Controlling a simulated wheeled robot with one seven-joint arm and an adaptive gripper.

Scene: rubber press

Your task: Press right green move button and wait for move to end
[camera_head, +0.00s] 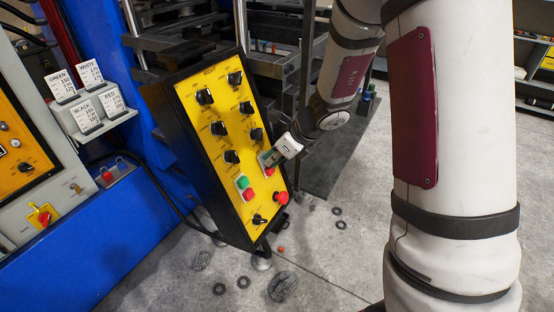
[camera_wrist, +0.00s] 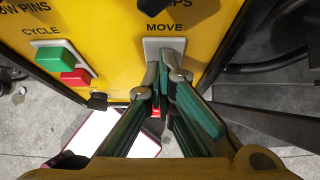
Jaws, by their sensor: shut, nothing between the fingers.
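The yellow control panel (camera_head: 222,125) shows in both views, and in the wrist view (camera_wrist: 105,22) its labels CYCLE and MOVE can be read. Under MOVE is a light grey button plate (camera_wrist: 153,43). My gripper (camera_wrist: 167,62) is shut and empty, its fingertips in front of this plate. They hide the green move button; whether they touch or press it I cannot tell. A bit of the red move button (camera_wrist: 156,113) shows below the fingers. In the head view my gripper (camera_head: 274,157) is at the panel's right side, above the red move button (camera_head: 275,174).
Left of MOVE are the green cycle button (camera_wrist: 54,58) and red cycle button (camera_wrist: 76,77). Several black knobs (camera_head: 205,97) sit higher on the panel. A red emergency knob (camera_head: 281,198) sticks out lower right. A blue machine frame (camera_head: 85,220) stands left.

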